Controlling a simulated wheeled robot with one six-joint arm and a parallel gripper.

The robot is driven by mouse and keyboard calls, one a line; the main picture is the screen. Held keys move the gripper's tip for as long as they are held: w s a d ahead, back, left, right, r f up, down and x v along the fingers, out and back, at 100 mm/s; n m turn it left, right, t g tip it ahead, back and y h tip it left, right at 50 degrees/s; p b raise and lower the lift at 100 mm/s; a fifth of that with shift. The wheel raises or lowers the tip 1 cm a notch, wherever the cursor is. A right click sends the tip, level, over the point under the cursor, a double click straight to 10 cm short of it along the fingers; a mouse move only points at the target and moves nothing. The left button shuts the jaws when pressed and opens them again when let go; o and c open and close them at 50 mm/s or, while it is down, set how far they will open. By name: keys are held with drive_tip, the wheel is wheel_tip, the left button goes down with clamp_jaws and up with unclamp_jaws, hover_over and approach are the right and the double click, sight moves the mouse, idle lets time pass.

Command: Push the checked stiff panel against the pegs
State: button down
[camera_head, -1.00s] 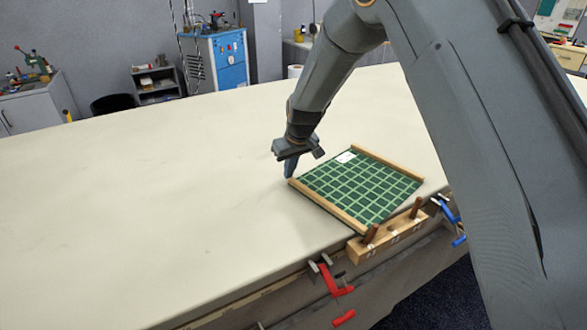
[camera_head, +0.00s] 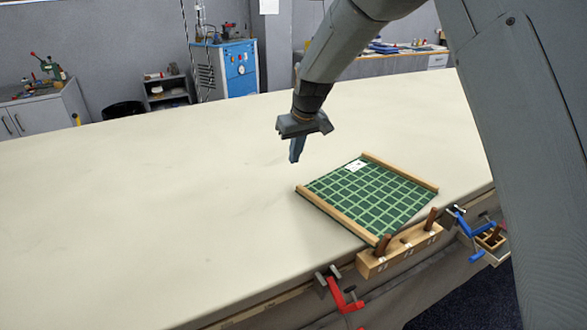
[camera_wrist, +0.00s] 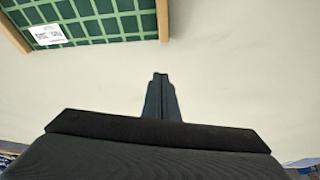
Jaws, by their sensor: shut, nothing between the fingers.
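The green checked panel (camera_head: 370,193) lies flat on the cloth table, with wooden strips along two opposite sides and a white label near its far edge. It also shows at the top left of the wrist view (camera_wrist: 100,22). Two dark brown pegs, one at the panel's near corner (camera_head: 382,245) and one farther right (camera_head: 431,219), stand on a wooden block at the table's front edge. The panel's near corner is close to the left peg; I cannot tell if they touch. My gripper (camera_head: 295,158) is shut and empty, above the table beyond the panel's far left side, apart from it.
A red clamp (camera_head: 343,295) and a blue clamp (camera_head: 468,232) sit at the table's front edge on either side of the peg block. The cloth table (camera_head: 150,200) is bare to the left of the panel. Cabinets stand beyond the table.

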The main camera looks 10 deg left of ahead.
drive_tip(key=shift+v, duration=1.2)
drive_tip(key=s+d+f+m+h, duration=0.1)
drive_tip(key=s+d, duration=0.3)
drive_tip(key=d, duration=0.3)
drive_tip(key=s+d+m, duration=0.2)
drive_tip(key=s+d, duration=0.2)
drive_tip(key=d, duration=0.4)
drive_tip(key=s+d+f+m+h, duration=0.1)
drive_tip(key=s+d, duration=0.3)
drive_tip(key=d, duration=0.3)
drive_tip(key=s+d+f+m+g, duration=0.1)
drive_tip(key=s+d, duration=0.4)
drive_tip(key=s, duration=0.4)
drive_tip(key=s+d+f+m, duration=0.2)
drive_tip(key=s+d, duration=0.4)
drive_tip(key=s, duration=0.3)
drive_tip(key=shift+d+f+m+g, duration=0.2)
drive_tip(key=shift+f+m+g, duration=0.1)
drive_tip(key=shift+g, duration=0.1)
